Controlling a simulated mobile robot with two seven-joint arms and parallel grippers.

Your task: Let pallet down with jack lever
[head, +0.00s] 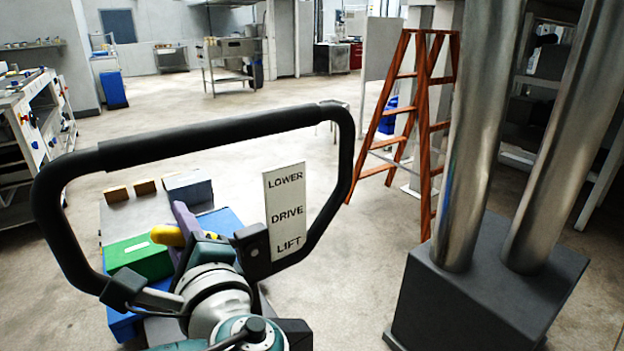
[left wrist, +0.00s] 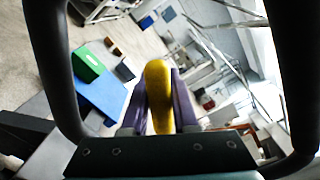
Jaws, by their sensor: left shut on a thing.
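The jack's black handle loop (head: 225,128) stands close in front of me and also frames the left wrist view. A pale label plate (head: 284,215) on it reads LOWER, DRIVE, LIFT from top to bottom. The yellow jack lever (head: 166,236) sits inside the loop, at its left. My left gripper (head: 180,226) is shut on the lever; the left wrist view shows the lever (left wrist: 158,90) between the two purple fingers. The lever's base is hidden. A grey load surface (head: 122,218) shows beyond the handle; the pallet under it cannot be made out clearly. My right gripper is out of view.
A green box (head: 138,258), blue boxes and small brown blocks lie beyond the handle. An orange stepladder (head: 420,110) stands at right, near two thick metal columns on a dark base (head: 480,300). Shelving (head: 30,130) is at far left. The middle floor is clear.

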